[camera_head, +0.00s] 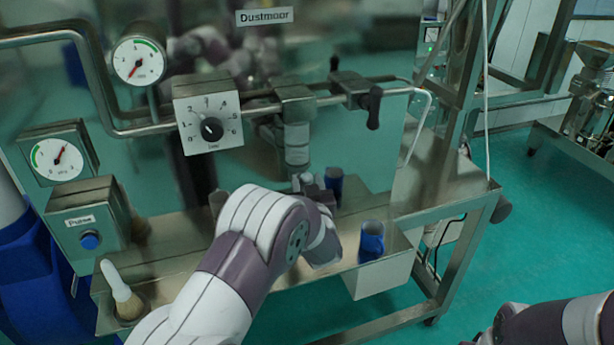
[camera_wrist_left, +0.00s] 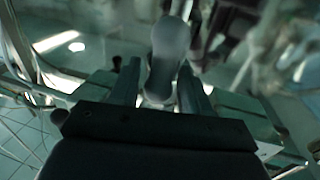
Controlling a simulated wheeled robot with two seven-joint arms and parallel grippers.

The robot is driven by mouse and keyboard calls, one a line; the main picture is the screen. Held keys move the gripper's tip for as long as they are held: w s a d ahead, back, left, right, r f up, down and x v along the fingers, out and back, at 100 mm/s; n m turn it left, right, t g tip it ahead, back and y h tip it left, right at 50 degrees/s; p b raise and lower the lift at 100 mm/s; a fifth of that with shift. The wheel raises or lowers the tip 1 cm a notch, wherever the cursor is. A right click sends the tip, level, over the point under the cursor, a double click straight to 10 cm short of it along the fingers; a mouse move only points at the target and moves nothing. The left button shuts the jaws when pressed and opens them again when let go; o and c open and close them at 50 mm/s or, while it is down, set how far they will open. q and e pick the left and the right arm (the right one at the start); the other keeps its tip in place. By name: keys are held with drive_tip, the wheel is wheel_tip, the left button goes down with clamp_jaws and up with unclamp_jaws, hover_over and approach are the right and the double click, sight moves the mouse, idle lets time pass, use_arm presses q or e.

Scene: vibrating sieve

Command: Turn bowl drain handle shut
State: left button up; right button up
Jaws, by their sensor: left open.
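My left gripper (camera_head: 312,185) reaches in under the pipework, mostly hidden behind my own wrist in the head view. In the left wrist view the left gripper (camera_wrist_left: 160,72) is open, with its two fingers apart. A grey, rounded, elongated part (camera_wrist_left: 170,48) shows between and beyond the fingers; it may be the drain handle. I cannot tell whether the fingers touch it. In the head view the drain handle cannot be made out for sure near the gripper. My right gripper is out of view; only part of my right arm shows at the bottom right.
A black lever (camera_head: 373,108) hangs from the pipe. A dial box (camera_head: 208,116) and gauges are on the left. A blue cup (camera_head: 371,241) stands right of my wrist, another (camera_head: 334,181) behind it. A brush (camera_head: 121,291) stands at the front left.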

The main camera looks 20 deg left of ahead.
use_arm(q)
drive_tip(key=shift+w+a, duration=0.15)
drive_tip(key=shift+w, duration=0.1)
clamp_jaws()
drive_tip(key=shift+f+b, duration=0.25)
drive_tip(key=shift+b, duration=0.45)
drive_tip(key=n+b, duration=0.2)
drive_tip(key=b, duration=0.3)
drive_tip(key=n+b, duration=0.3)
drive_tip(key=b, duration=0.2)
drive_tip(key=f+n+t+y+b, duration=0.1)
drive_tip(key=n+b, duration=0.2)
drive_tip(key=b, duration=0.2)
drive_tip(key=shift+s+a, duration=0.3)
drive_tip(key=shift+a, duration=0.05)
drive_tip(key=shift+s+a+f+n+g+y+b, duration=0.15)
drive_tip(key=shift+n+y+b, duration=0.4)
drive_tip(key=shift+n+b, duration=1.75)
drive_tip(key=shift+w+n+g+y+b, duration=0.1)
drive_tip(key=shift+n+y+b, duration=0.4)
drive_tip(key=shift+n+b, duration=1.75)
drive_tip(key=shift+s+a+f+n+g+y+b, duration=0.15)
drive_tip(key=shift+n+y+b, duration=0.4)
drive_tip(key=shift+n+b, duration=1.75)
drive_tip(key=shift+m+b, duration=0.65)
drive_tip(key=shift+b, duration=0.05)
unclamp_jaws()
drive_tip(key=shift+r, duration=0.1)
